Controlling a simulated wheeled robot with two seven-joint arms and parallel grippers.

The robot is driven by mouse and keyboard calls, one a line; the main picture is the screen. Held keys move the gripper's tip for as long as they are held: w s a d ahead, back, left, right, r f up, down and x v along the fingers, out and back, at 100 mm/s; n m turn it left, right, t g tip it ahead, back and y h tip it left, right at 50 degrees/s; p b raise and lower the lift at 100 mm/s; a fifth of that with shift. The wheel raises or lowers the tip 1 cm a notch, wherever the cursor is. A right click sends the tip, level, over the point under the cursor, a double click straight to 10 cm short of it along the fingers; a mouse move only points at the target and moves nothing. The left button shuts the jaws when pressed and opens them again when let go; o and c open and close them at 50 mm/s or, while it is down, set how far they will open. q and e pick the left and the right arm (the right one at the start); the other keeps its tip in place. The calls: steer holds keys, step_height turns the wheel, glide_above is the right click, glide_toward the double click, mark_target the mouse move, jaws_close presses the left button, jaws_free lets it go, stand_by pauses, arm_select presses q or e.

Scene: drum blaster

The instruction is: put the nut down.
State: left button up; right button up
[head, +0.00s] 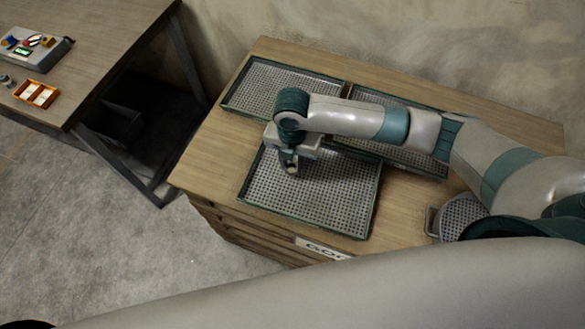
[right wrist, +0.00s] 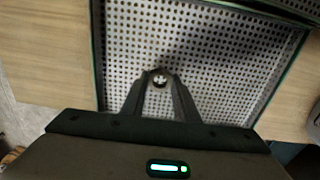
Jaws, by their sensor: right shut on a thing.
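The nut (right wrist: 159,80) is a small, dark-rimmed piece with a bright centre in the right wrist view. My right gripper (right wrist: 159,84) is shut on it, with a fingertip at each side. In the head view my right gripper (head: 291,168) is over the left part of the front perforated tray (head: 338,196). The same tray fills most of the right wrist view (right wrist: 215,60). I cannot tell whether the nut touches the tray floor. My left gripper is not in view.
Two more perforated trays stand at the back of the wooden cabinet, one at back left (head: 268,86) and one partly behind my arm (head: 385,97). A round perforated basket (head: 460,213) is at the right. A separate table (head: 80,62) at left holds a control box (head: 34,48) and an orange tray (head: 36,93).

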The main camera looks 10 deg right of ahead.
mark_target(292, 167)
steer(key=shift+f, duration=0.1)
step_height(292, 167, down, 3)
steer(key=shift+f+p, duration=0.15)
steer(key=shift+p, duration=0.6)
steer(key=shift+f, duration=0.25)
steer(key=shift+f, duration=0.1)
steer(key=o, duration=1.1)
step_height(292, 167, up, 12)
steer(key=shift+r+b, duration=0.15)
steer(key=shift+b, duration=1)
